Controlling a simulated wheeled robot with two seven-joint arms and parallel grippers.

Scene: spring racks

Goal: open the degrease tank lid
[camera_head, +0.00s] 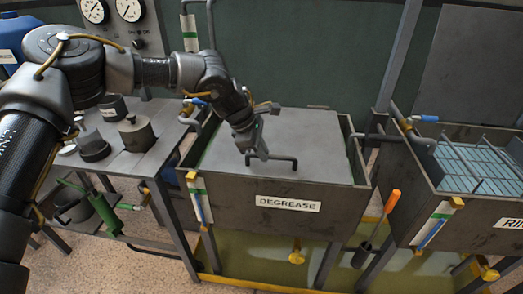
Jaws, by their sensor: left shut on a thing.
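The degrease tank (240,205) stands in the middle of the view, with a white DEGREASE label (288,203) on its front. Its flat grey lid (315,140) covers the tank top. A dark bar handle (284,160) is at the lid's front part. My left gripper (257,155) reaches down from the upper left and is shut on the left part of the handle. The lid looks down on the tank. My right gripper is not in view.
A rinse tank (450,208) with blue racks stands at the right. A grey bench (140,165) with metal weights is at the left. An orange-handled tool (391,202) stands between the tanks. A wall with gauges (130,8) is behind.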

